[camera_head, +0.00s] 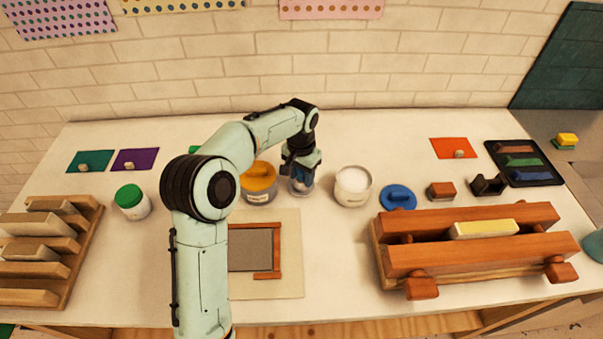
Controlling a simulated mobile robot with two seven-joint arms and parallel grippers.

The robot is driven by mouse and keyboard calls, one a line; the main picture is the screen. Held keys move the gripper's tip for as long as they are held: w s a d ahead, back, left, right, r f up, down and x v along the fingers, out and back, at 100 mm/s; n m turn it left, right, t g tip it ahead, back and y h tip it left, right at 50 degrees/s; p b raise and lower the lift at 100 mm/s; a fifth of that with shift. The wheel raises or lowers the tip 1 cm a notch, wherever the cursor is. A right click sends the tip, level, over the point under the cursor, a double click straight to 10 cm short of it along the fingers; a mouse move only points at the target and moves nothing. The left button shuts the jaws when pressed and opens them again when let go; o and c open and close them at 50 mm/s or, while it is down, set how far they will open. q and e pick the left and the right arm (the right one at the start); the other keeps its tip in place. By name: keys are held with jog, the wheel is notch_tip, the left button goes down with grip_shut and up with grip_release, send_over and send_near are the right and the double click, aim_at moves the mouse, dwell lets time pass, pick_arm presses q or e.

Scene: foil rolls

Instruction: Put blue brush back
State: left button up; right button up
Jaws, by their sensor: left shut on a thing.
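My left gripper (302,170) points down at a small clear jar (301,187) near the middle of the table. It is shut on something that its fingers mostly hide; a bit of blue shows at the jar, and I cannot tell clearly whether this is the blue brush. A black tray (548,181) at the back right holds a green, a red and a blue bar-like piece (526,173). My right gripper is not in view.
An orange-lidded jar (259,175) stands left of the gripper, an open white-filled jar (352,185) right of it. A blue lid (398,197) and wooden press (470,255) lie further right. A framed board (250,250) and slotted wooden rack (45,245) are in front and left.

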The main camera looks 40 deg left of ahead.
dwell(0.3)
pick_arm(q)
jog(key=o, duration=1.7)
jog(key=shift+r+p, duration=1.1)
jog(key=shift+r, duration=0.9)
jog(key=shift+r+p, duration=0.9)
jog(key=shift+r, duration=0.85)
jog(key=shift+s+d+r+p, duration=0.1)
jog(key=shift+s+r+p, duration=0.1)
jog(key=shift+r, duration=0.3)
jog(key=shift+s+d+r+p, duration=0.1)
jog(key=shift+r+p, duration=0.05)
jog(key=shift+r, duration=0.3)
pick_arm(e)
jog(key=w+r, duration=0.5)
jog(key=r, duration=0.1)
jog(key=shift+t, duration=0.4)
pick_arm(q)
jog(key=shift+r, duration=0.1)
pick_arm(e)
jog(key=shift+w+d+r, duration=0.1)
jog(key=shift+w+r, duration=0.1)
